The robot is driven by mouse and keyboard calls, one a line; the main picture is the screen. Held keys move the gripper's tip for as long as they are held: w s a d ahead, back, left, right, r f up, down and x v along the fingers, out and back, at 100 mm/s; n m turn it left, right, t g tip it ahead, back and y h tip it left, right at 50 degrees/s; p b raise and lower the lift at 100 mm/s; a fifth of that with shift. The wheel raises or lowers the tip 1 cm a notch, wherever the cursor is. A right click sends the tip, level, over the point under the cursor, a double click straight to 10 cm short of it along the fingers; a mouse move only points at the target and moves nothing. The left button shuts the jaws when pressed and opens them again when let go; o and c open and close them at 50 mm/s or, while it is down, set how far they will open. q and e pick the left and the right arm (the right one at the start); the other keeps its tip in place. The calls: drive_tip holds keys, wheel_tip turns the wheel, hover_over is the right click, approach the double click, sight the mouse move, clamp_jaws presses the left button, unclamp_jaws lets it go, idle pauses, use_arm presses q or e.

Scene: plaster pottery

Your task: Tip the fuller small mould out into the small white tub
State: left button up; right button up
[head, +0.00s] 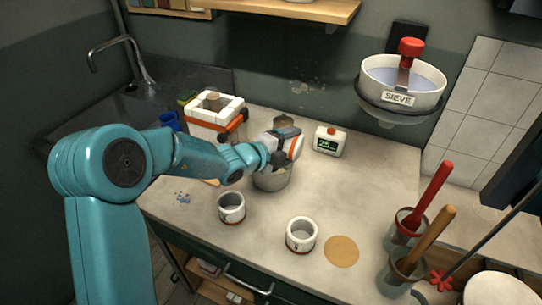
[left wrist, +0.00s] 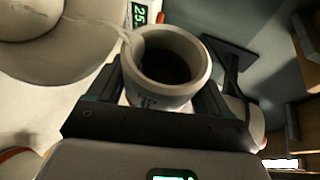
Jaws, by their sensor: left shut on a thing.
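My left gripper (head: 284,142) is shut on a small mould (head: 294,147), white with an orange-red band, held tilted above a pale tub (head: 272,180). In the left wrist view, the mould (left wrist: 170,95) sits between the fingers with its mouth towards the camera and its inside dark. A thin pale stream runs from its rim towards the tub (left wrist: 75,70). I cannot tell how much is left inside. Two more small white moulds with red bands stand upright on the counter, one at the left (head: 231,209) and one at the right (head: 301,236). My right gripper is not in view.
A timer (head: 329,142) stands behind the tub. A white box with orange parts (head: 214,115) is at the back left. A tan disc (head: 341,251) lies beside the right mould. Pots with upright tools (head: 404,235) crowd the right.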

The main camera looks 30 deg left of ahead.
use_arm(q)
drive_tip(key=shift+w+f, duration=0.1)
drive_tip(key=shift+a+r+n+h+p, duration=0.3)
drive_tip(key=shift+n+h+p, duration=0.15)
drive_tip(key=shift+p, duration=0.7)
drive_tip(key=shift+a+r+n+t+p, duration=0.1)
drive_tip(key=shift+n+t+p, duration=0.15)
drive_tip(key=shift+t+p, duration=0.05)
drive_tip(key=shift+n+h, duration=0.25)
drive_tip(key=shift+n, duration=0.05)
drive_tip(key=shift+f, duration=0.2)
